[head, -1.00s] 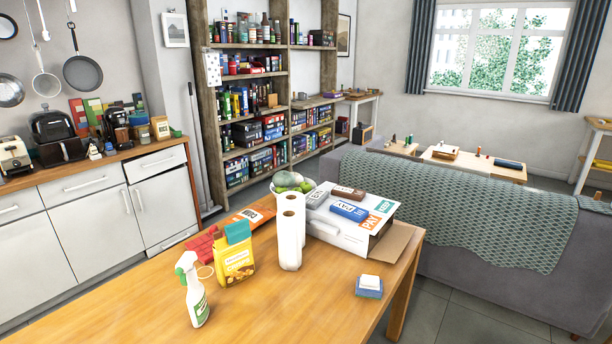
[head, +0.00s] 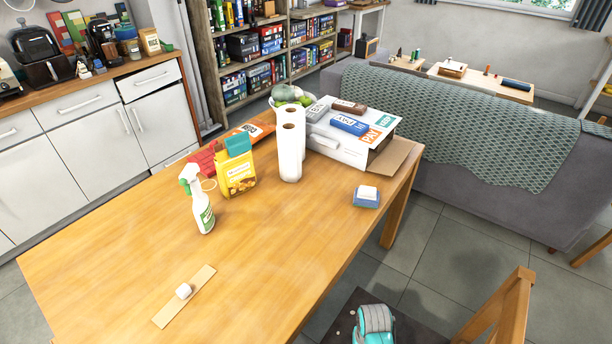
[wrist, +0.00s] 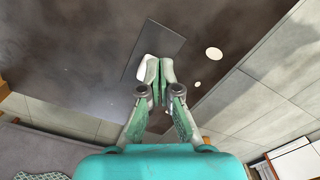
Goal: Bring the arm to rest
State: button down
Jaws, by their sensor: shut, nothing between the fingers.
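My gripper (wrist: 158,82) shows in the wrist view with its two fingers pressed together and nothing between them. It points at a dark, mottled surface (wrist: 60,55) with a few pale round spots and a dark grey strip. A white patch shows just left of the fingertips; I cannot tell what it is. In the head view only a teal part of my arm shows at the bottom edge, to the right of the table (head: 110,230). The fingers are hidden there.
On the table are a spray bottle (head: 198,200), a yellow bag (head: 234,174), paper rolls (head: 290,155), a white box (head: 345,150), a sponge (head: 366,197) and a small white block (head: 183,291) on a wooden strip (head: 198,284). A wooden chair (head: 510,310) and the sofa (head: 470,190) stand to the right.

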jog(key=s+t, duration=0.1)
jog(key=s, duration=0.2)
jog(key=s+f+t, duration=0.1)
jog(key=s, duration=0.2)
jog(key=s+d+f+t, duration=0.1)
jog(key=s, duration=0.2)
jog(key=shift+s+f+t, duration=0.25)
jog(key=shift+s+t, duration=0.05)
jog(key=shift+s, duration=0.05)
jog(key=s+r+t, duration=0.7)
jog(key=s+r, duration=0.9)
jog(key=s, duration=0.1)
jog(key=s+r+t, duration=0.2)
jog(key=s+r, duration=0.1)
jog(key=r, duration=0.6)
jog(key=s+d+r+n+t, duration=0.1)
jog(key=s+r+t, duration=0.1)
jog(key=r, duration=0.8)
jog(key=shift+s, duration=0.4)
